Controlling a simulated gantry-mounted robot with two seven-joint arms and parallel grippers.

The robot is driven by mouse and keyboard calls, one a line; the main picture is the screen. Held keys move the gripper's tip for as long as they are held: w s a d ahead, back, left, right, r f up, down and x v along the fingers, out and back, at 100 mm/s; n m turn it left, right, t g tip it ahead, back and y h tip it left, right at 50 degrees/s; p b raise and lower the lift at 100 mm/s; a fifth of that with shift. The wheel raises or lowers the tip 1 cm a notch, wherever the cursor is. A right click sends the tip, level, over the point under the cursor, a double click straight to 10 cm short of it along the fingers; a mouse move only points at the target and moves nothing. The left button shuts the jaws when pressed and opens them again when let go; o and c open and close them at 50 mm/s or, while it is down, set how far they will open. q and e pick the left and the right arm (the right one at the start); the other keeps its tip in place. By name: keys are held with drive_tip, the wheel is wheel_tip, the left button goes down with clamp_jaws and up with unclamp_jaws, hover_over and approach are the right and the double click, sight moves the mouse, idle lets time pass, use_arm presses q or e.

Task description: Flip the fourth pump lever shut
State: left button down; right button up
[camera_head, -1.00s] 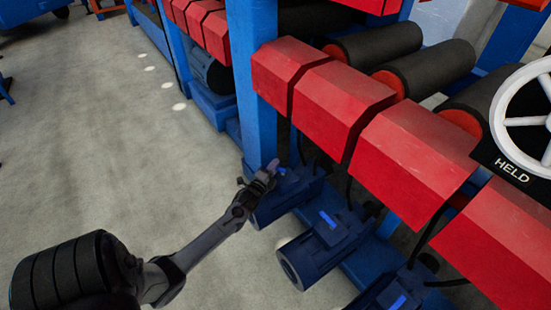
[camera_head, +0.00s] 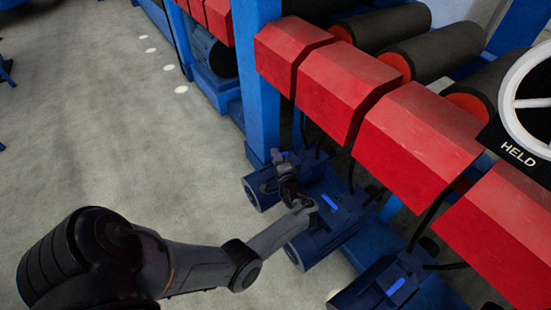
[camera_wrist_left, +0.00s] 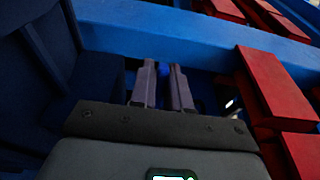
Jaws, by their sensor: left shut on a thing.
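A row of blue pumps with short bright blue levers stands below the red panels in the head view. My left gripper (camera_head: 279,158) is at the top of the farthest visible pump (camera_head: 262,190), shut on its lever (camera_head: 284,154), which is mostly hidden by the fingers. The middle pump's lever (camera_head: 329,202) and the nearest pump's lever (camera_head: 396,286) lie apart from the gripper. My right gripper is out of view.
Red angled panels (camera_head: 345,85) overhang the pumps on the right. A blue post (camera_head: 257,80) rises just behind the gripper. Black hoses (camera_head: 430,215) run down to the pumps. Open floor lies left.

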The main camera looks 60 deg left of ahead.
use_arm(q)
drive_tip(key=shift+d+n+g+b, duration=0.25)
drive_tip(key=shift+n+g+b, duration=0.45)
drive_tip(key=shift+g, duration=0.4)
drive_tip(key=c, duration=1.2)
unclamp_jaws()
drive_tip(key=shift+d+p, duration=0.3)
drive_tip(key=shift+d, duration=0.2)
drive_tip(key=d, duration=0.3)
drive_tip(key=d+p, duration=0.1)
drive_tip(key=d, duration=0.2)
drive_tip(key=d+p, duration=0.1)
drive_tip(key=d, duration=0.2)
drive_tip(key=shift+s+d, duration=0.3)
drive_tip(key=shift+d, duration=0.05)
